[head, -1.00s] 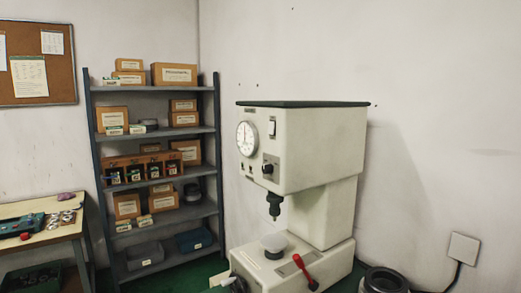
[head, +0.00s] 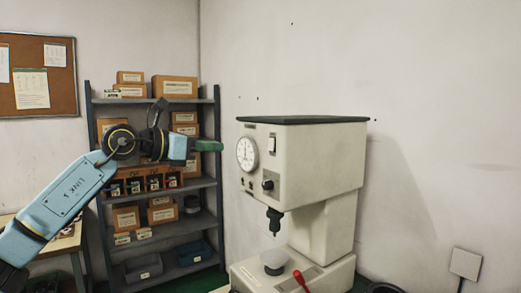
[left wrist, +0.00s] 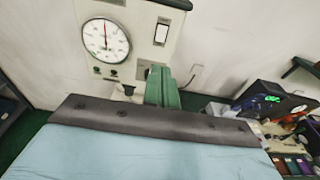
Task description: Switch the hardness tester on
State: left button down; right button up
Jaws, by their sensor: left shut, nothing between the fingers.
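The hardness tester (head: 310,165) is a cream machine with a dark green top, standing at the centre right in the head view. Its front carries a round dial (head: 247,154), a white rocker switch (head: 272,144) in a dark frame and a black knob (head: 268,185). In the left wrist view the dial (left wrist: 106,39) and the switch (left wrist: 161,31) show near the top. My left gripper (head: 218,146) has green fingers, shut and empty, left of the tester's front at about dial height. In the left wrist view the fingers (left wrist: 163,88) appear below the switch. My right gripper is out of view.
A metal shelf (head: 150,207) with cartons stands behind my left arm. The tester has a spindle (head: 274,219) above a round anvil (head: 273,262) and a red-handled lever (head: 301,281). A workbench (head: 35,262) is at the lower left. A wall box (head: 465,263) is at the right.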

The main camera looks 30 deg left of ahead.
pick_arm(q)
jog(key=shift+w, duration=0.15)
jog(key=p, duration=0.6)
send_near(270, 148)
jog(key=x, duration=0.5)
jog(key=shift+w+d, duration=0.25)
jog(key=shift+w, duration=0.1)
jog(key=shift+w+d+f, duration=0.15)
jog(key=shift+w, duration=0.35)
jog(key=f+t+b, duration=0.1)
jog(key=b, duration=0.2)
jog(key=shift+w+d+h, duration=0.1)
jog(key=shift+w+h, duration=0.05)
jog(key=shift+h, duration=0.15)
jog(key=shift+r+t, duration=0.3)
jog(key=shift+r, duration=0.05)
